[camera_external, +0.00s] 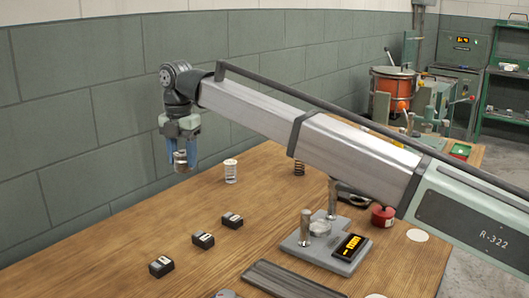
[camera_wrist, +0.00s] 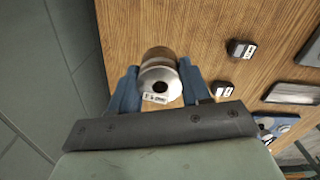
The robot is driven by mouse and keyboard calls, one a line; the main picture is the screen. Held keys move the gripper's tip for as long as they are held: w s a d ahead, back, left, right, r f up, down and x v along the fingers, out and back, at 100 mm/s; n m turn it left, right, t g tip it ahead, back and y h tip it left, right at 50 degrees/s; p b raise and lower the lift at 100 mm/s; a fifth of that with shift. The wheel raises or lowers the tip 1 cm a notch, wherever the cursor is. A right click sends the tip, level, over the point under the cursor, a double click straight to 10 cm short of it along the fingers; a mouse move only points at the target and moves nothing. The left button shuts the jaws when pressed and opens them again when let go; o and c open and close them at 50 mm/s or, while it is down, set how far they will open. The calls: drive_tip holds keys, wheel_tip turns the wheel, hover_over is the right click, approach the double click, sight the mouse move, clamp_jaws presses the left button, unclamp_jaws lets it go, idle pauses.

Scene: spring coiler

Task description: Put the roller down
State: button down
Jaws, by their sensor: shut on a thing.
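The roller (camera_wrist: 160,80) is a short metal cylinder with a shiny rounded end, a hole in its middle and a small printed label. My gripper (camera_wrist: 159,88) is shut on it, with a blue finger on each side in the wrist view. In the external view my gripper (camera_external: 180,155) points down at the far left of the table, and the roller (camera_external: 180,160) shows between the fingertips. It looks held above the wooden table (camera_external: 130,240). The exact gap beneath it is hard to tell.
A white cup (camera_external: 230,171), a spring (camera_external: 298,168), a grey device with posts and an orange display (camera_external: 350,246), and a red can (camera_external: 383,216) stand farther right. The green block wall (camera_external: 70,130) runs close behind.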

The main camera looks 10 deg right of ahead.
drive_tip(key=shift+f+n, duration=0.6)
drive_tip(key=shift+f, duration=1.9)
drive_tip(key=shift+f+n, duration=0.6)
drive_tip(key=shift+f, duration=1.9)
drive_tip(key=c, duration=0.5)
unclamp_jaws()
drive_tip(key=shift+f, duration=0.1)
wheel_tip(320, 180, up, 12)
